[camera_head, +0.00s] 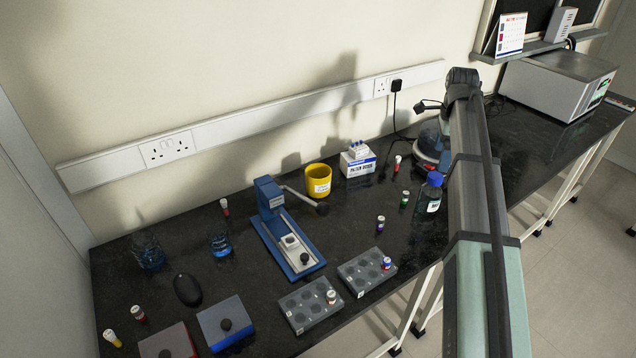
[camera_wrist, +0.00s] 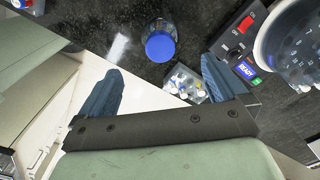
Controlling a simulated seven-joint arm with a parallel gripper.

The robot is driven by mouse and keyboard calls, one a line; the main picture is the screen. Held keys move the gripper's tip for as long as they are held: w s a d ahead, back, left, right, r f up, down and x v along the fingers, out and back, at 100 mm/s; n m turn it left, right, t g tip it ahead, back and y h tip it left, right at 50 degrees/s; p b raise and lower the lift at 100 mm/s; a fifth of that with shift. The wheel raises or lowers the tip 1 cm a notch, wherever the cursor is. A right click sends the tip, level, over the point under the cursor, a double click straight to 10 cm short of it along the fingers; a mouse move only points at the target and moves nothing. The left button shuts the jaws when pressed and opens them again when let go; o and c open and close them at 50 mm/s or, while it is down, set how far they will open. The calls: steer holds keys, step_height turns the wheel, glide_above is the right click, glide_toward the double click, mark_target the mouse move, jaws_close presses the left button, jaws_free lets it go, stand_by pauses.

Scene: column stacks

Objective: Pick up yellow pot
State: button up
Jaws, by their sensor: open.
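The yellow pot (camera_head: 318,181) stands upright on the black bench in the head view, near the wall, between the blue press-like device (camera_head: 284,228) and a white-and-blue box (camera_head: 357,161). A white label shows on its front. The pot does not appear in the wrist view. My gripper (camera_wrist: 160,66) shows in the wrist view with its two blue fingers wide apart and nothing between them. In the head view my arm spans the right part, and I cannot make out the fingers there.
A blue-capped bottle (camera_wrist: 160,45) and a device with a red switch (camera_wrist: 246,24) lie beyond the fingers. Grey well racks (camera_head: 309,305) and small vials sit nearer the front edge.

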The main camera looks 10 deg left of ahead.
mark_target(318, 176)
stand_by(0.3)
steer(key=a+f+n, duration=0.2)
steer(key=a+n, duration=0.3)
steer(key=a, duration=3)
steer(key=f, duration=0.4)
steer(key=w+f+n, duration=0.1)
steer(key=f, duration=0.4)
steer(key=f+n, duration=0.1)
steer(key=f, duration=0.4)
steer(key=shift+w+a, duration=0.15)
steer(key=shift+w, duration=0.05)
steer(key=c, duration=0.9)
